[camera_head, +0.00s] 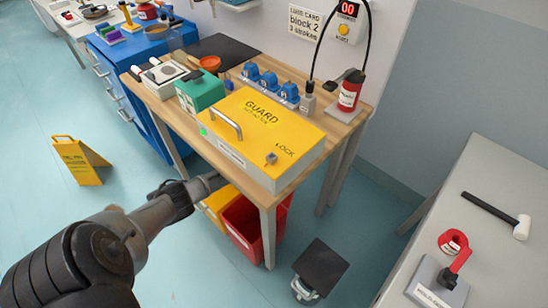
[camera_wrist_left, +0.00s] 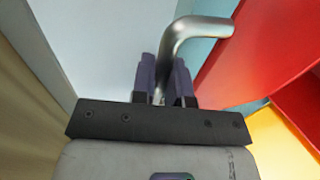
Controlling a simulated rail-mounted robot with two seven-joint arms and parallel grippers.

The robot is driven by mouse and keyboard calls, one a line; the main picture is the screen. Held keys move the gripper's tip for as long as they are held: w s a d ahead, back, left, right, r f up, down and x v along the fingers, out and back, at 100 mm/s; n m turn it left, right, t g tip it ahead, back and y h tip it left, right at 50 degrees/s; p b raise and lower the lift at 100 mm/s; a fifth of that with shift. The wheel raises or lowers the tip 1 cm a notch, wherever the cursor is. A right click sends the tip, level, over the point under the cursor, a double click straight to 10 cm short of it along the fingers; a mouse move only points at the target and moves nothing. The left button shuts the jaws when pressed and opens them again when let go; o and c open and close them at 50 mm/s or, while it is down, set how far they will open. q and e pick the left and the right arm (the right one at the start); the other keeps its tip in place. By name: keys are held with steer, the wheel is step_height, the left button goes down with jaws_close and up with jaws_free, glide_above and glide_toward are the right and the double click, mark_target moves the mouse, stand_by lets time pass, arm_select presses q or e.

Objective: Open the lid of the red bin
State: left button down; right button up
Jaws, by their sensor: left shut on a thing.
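The red bin (camera_head: 240,228) stands under the front of the wooden workbench, beside a yellow bin. In the head view its upper part is partly hidden by the tabletop. In the left wrist view a red panel (camera_wrist_left: 275,40) fills the upper right; whether it is the lid or a wall I cannot tell. A bent silver handle (camera_wrist_left: 195,27) reaches to that red panel. My left gripper (camera_wrist_left: 165,82) is shut on the handle's near end. In the head view this gripper (camera_head: 213,182) is below the bench edge, its fingertips unclear. My right gripper is out of view.
The workbench (camera_head: 268,184) overhangs the bins, its front leg right by the red bin. The yellow bin (camera_head: 217,203) is close on the left. A yellow floor sign (camera_head: 78,161) stands left; floor between is clear.

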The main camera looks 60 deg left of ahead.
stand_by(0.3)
arm_select(q)
steer(key=c, duration=1.1)
jaws_free()
steer(key=shift+c, duration=0.2)
steer(key=p+v, duration=0.5)
steer(key=v, duration=0.2)
steer(key=shift+s, duration=0.25)
steer(key=shift+r, duration=0.15)
